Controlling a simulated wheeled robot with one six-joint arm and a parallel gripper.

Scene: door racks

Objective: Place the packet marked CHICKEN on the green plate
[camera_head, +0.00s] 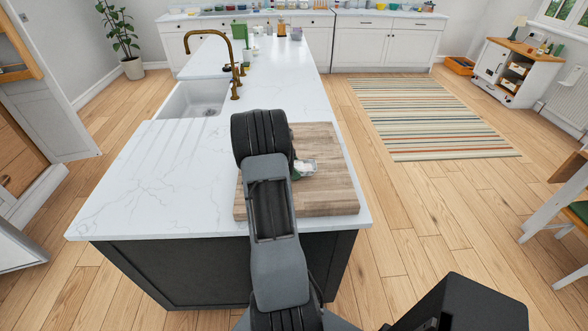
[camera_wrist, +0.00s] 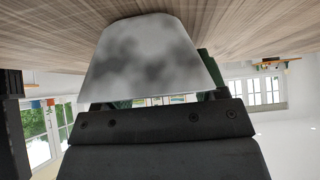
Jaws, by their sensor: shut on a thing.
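My gripper (camera_wrist: 158,122) is low over the wooden board, shut on a pale grey-white packet-like thing (camera_wrist: 152,58). Its face is blurred grey and white in the wrist view, and I can read no CHICKEN mark. In the head view a small pale thing with a green edge (camera_head: 305,169) shows just right of my arm, over the board. A dark green part (camera_wrist: 211,72) shows behind the pale thing in the wrist view. I cannot tell whether it belongs to a plate or to the packet. No whole green plate is clearly visible; my arm hides part of the board.
The wooden board (camera_head: 330,192) lies at the near right end of the white marble counter (camera_head: 130,180). A sink (camera_head: 195,98) and a brass tap (camera_head: 236,78) are farther back on the left. The counter left of the board is clear. Small items stand at the far end.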

